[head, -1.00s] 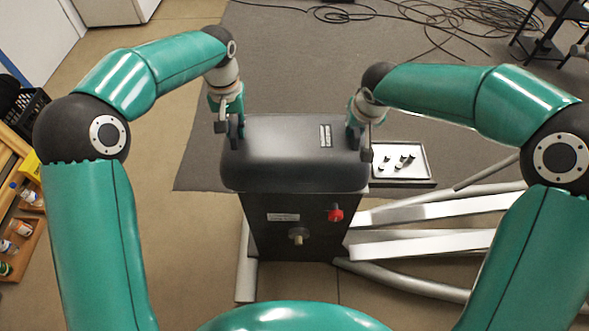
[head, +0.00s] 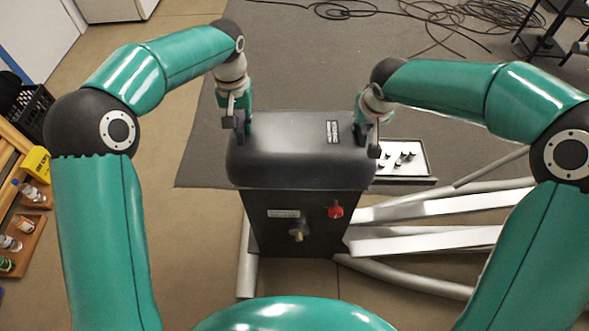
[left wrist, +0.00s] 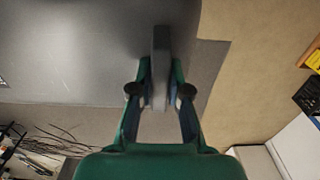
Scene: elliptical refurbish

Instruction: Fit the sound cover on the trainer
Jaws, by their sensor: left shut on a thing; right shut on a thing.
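The sound cover (head: 295,150) is a dark grey rounded box with a small white label. It is at the top of the trainer's black housing (head: 290,225); whether it is fully seated cannot be told. My left gripper (head: 241,128) is shut on a tab at the cover's left side. The left wrist view shows this grey tab (left wrist: 160,70) between the fingers, with the cover (left wrist: 85,45) beside it. My right gripper (head: 365,135) is shut on the cover's right side; its fingertips are partly hidden. The trainer's front has a red knob (head: 335,211) and a brass-coloured fitting (head: 297,234).
A tray (head: 425,160) with several small dark parts lies right of the trainer. Silver trainer tubes (head: 430,240) extend right. A wooden rack with bottles (head: 28,225) stands at the left. Black cables (head: 440,15) lie on the mat behind.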

